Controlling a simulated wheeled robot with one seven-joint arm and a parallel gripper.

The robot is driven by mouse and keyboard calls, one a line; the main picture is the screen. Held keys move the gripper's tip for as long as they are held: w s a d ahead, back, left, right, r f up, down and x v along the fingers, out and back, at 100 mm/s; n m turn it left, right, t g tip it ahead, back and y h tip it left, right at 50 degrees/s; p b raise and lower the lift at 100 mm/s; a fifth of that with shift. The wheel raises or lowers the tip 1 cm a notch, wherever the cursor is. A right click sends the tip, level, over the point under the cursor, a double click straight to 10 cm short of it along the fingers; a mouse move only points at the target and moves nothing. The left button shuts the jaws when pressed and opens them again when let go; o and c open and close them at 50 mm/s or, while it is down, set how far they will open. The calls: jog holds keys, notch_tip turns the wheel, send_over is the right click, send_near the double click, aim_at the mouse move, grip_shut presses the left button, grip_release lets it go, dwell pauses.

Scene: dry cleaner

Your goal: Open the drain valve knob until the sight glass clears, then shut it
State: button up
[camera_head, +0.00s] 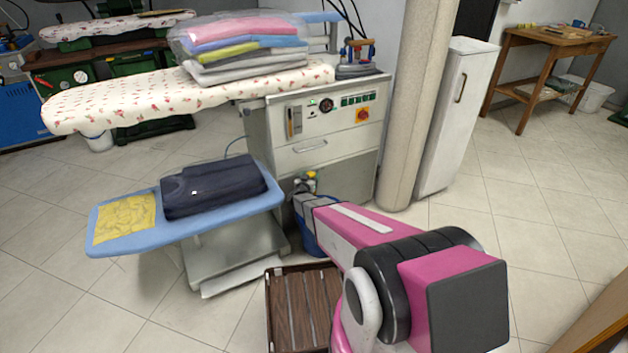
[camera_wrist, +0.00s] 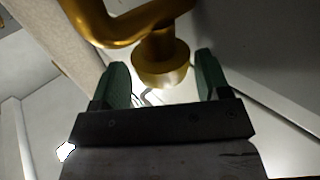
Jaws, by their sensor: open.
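The ironing station cabinet (camera_head: 330,125) stands in the middle of the head view. An upright, narrow gauge that looks like the sight glass (camera_head: 294,121) is on the left of its front panel; its contents are too small to tell. Small brass and yellow fittings (camera_head: 306,182) stick out low at the cabinet's front left. In the wrist view, a bent brass pipe (camera_wrist: 115,22) ends in a round brass knob-like piece (camera_wrist: 160,64). My gripper (camera_wrist: 162,77) is open, its two green fingers on either side of that piece with gaps on both sides. The head view mostly hides my fingertips.
A blue bucket (camera_head: 312,238) stands under the fittings, partly behind my arm. A slatted brown crate (camera_head: 292,305) lies on the floor in front. A blue board (camera_head: 135,238) with folded dark cloth (camera_head: 212,187) is at left. A beige column (camera_head: 412,110) stands right of the cabinet.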

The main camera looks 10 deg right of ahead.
jog(key=shift+n+t+y, duration=0.3)
jog(key=shift+n+y, duration=0.1)
jog(key=shift+d+n+t+y, duration=0.15)
jog(key=shift+n+t+y, duration=0.25)
jog(key=shift+n+y, duration=0.85)
jog(key=shift+d+n+t+y, duration=0.15)
jog(key=shift+n+t+y, duration=0.45)
jog(key=shift+y, duration=1.15)
jog(key=shift+d+n+g+y, duration=0.2)
jog(key=shift+n+g+y, duration=0.15)
jog(key=shift+n+y, duration=1.2)
jog(key=shift+d+n+g+y, duration=0.25)
jog(key=shift+n+y, duration=0.65)
jog(key=shift+y, duration=1.25)
